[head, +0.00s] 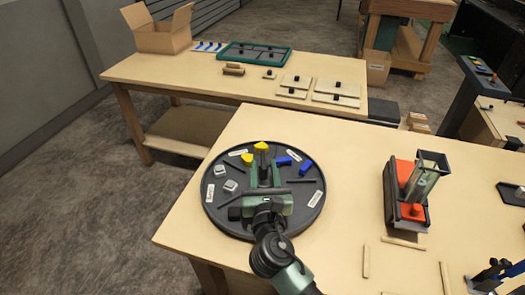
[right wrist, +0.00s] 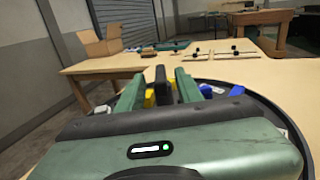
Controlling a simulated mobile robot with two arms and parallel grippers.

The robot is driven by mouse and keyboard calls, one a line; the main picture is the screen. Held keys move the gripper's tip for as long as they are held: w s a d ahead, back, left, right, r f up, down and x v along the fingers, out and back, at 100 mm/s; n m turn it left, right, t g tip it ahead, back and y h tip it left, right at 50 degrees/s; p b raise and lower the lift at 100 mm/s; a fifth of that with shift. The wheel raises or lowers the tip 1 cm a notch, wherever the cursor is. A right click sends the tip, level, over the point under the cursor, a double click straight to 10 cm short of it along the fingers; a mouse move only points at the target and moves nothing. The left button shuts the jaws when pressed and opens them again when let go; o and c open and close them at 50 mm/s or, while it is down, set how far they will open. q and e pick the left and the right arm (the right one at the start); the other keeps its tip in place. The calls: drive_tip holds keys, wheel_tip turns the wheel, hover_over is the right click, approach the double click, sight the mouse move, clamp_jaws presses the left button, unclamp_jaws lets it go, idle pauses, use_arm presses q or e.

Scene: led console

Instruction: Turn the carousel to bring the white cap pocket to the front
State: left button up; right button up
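The carousel (head: 240,229) is a round black turntable at the near left corner of the table, with raised dark dividers and small white labels. Two whitish-grey caps (head: 226,178) sit in a pocket on its left side. Yellow caps (head: 254,153) are at its far side and blue caps (head: 289,161) at its far right. My right gripper (head: 263,175) reaches over the middle from the near side. In the right wrist view its green fingers (right wrist: 159,90) stand apart on either side of a black upright post (right wrist: 161,76), with gaps visible. The near pockets are partly hidden by my arm.
An orange and black fixture (head: 406,190) stands to the right, with loose wooden strips (head: 403,242) near it. A second table behind holds an open cardboard box (head: 160,28), a green tray (head: 254,54) and flat boards (head: 336,92). The tabletop between carousel and fixture is clear.

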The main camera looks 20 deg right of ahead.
sight(263, 151)
drive_tip(key=x, duration=0.6)
drive_tip(key=shift+w+d+p, duration=0.1)
drive_tip(key=shift+w+p, duration=0.15)
drive_tip(key=shift+p, duration=0.05)
clamp_jaws()
idle(1.1)
